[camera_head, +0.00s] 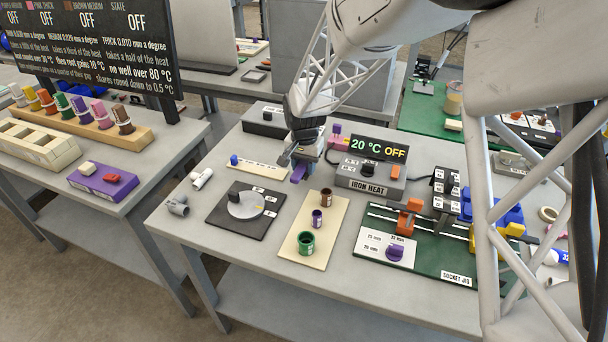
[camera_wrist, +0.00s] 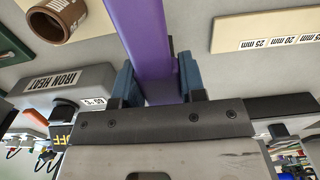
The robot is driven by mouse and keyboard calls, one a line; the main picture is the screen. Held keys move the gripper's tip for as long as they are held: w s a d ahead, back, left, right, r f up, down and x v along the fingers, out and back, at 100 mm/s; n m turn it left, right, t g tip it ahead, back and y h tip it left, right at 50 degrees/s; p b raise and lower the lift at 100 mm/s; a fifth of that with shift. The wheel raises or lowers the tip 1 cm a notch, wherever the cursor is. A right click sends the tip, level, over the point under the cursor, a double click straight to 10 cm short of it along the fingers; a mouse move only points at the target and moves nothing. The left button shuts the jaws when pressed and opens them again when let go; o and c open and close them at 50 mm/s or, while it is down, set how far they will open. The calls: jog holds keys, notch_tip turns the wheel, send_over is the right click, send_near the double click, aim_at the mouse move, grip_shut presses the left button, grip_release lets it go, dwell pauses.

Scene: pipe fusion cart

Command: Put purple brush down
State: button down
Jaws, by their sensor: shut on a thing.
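The purple brush (camera_wrist: 152,40) is held between the blue fingers of my gripper (camera_wrist: 157,84) in the wrist view. Its long flat purple body runs away from the jaws toward the top of that picture. In the head view my gripper (camera_head: 305,158) hangs over the middle of the cart top, and a short purple part of the brush (camera_head: 299,174) shows below it. The brush's far end is cut off in the wrist view. I cannot tell whether the brush touches the cart top.
A cream board (camera_head: 311,258) with brown, purple and green cups is in front. The iron heat box (camera_head: 369,184) is to the right, a black dial plate (camera_head: 246,225) to the left. A labelled strip (camera_head: 255,168) is just left of my gripper. The green socket jig (camera_head: 425,262) is further right.

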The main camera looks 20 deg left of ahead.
aim_at(305, 162)
jog(key=shift+f, duration=1.8)
jog(key=shift+f, duration=0.15)
jog(key=c, duration=0.7)
grip_release()
notch_tip(305, 162, up, 12)
jog(key=shift+r, duration=0.15)
jog(key=shift+d, duration=0.1)
